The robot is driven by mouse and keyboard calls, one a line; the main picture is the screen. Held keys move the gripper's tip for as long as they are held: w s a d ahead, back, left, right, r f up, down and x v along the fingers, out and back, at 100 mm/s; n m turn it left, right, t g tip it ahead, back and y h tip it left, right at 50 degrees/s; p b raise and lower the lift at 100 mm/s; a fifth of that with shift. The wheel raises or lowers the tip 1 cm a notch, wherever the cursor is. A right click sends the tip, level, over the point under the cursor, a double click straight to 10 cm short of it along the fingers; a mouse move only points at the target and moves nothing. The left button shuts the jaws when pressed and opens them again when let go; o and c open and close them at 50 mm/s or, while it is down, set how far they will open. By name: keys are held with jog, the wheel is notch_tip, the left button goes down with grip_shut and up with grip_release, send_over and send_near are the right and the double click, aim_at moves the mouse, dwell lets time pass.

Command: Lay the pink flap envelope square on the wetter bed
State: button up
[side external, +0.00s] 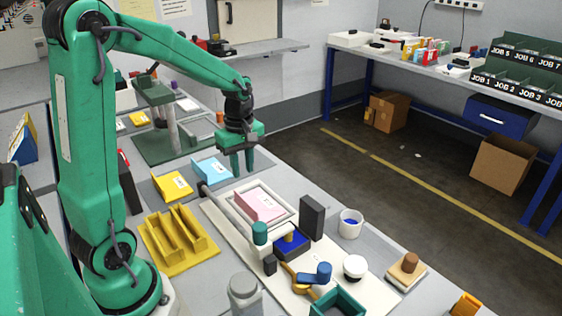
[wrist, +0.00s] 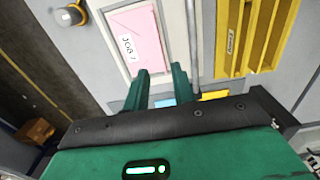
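The pink flap envelope (side external: 262,205) lies flat inside the pale raised frame of the wetter bed (side external: 288,222). Its sides look roughly in line with the frame, though I cannot tell exactly how square it is. The wrist view shows the pink envelope (wrist: 136,45) with a white job label on it, and part of the bed's frame (wrist: 173,25). My gripper (side external: 243,172) is above and behind the bed in the side view, apart from the envelope. In the wrist view its fingers (wrist: 162,72) are spread with nothing between them.
A blue envelope (side external: 212,170) and a yellow envelope (side external: 172,185) lie near the bed. A yellow slotted rack (side external: 178,240) stands to the left. A dark upright block (side external: 312,217), a white cup (side external: 350,223) and a rod along the bed (wrist: 192,50) stand close by.

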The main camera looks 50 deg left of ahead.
jog(key=shift+d, duration=0.1)
jog(key=s+d+r+m+t, duration=0.5)
jog(key=s+d+r+m, duration=0.5)
jog(key=m, duration=0.8)
jog(key=shift+s+d+t, duration=0.3)
jog(key=shift+s+d, duration=0.6)
jog(key=shift+s, duration=0.25)
